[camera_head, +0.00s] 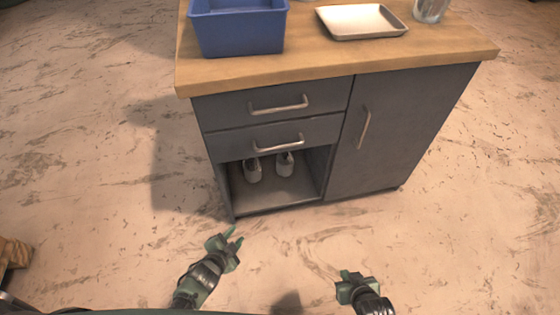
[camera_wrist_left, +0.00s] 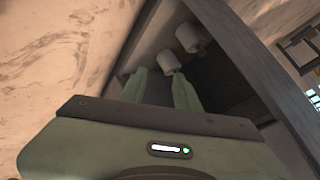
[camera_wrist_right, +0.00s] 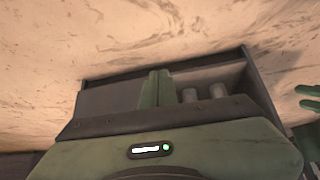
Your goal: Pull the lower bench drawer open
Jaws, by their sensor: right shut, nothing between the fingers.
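The grey bench cabinet has an upper drawer (camera_head: 229,107) and a lower drawer (camera_head: 232,146), stacked on its left side. The lower drawer's front looks flush with the upper one, and its silver bar handle (camera_head: 278,143) is clear of both grippers. My left gripper (camera_head: 232,236) is open and empty, in front of and below the cabinet's left side; its separated green fingers (camera_wrist_left: 168,88) show in the left wrist view. My right gripper (camera_head: 345,274) is shut and empty, lower right, apart from the cabinet; its fingers (camera_wrist_right: 155,88) are together in the right wrist view.
An open compartment (camera_head: 285,198) under the lower drawer holds two pale cylindrical items (camera_head: 252,169). A cabinet door (camera_head: 395,125) is to the right. The wooden top (camera_head: 340,58) bears a blue bin (camera_head: 240,32), a tray (camera_head: 362,36) and a glass (camera_head: 430,10). The floor in front is clear.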

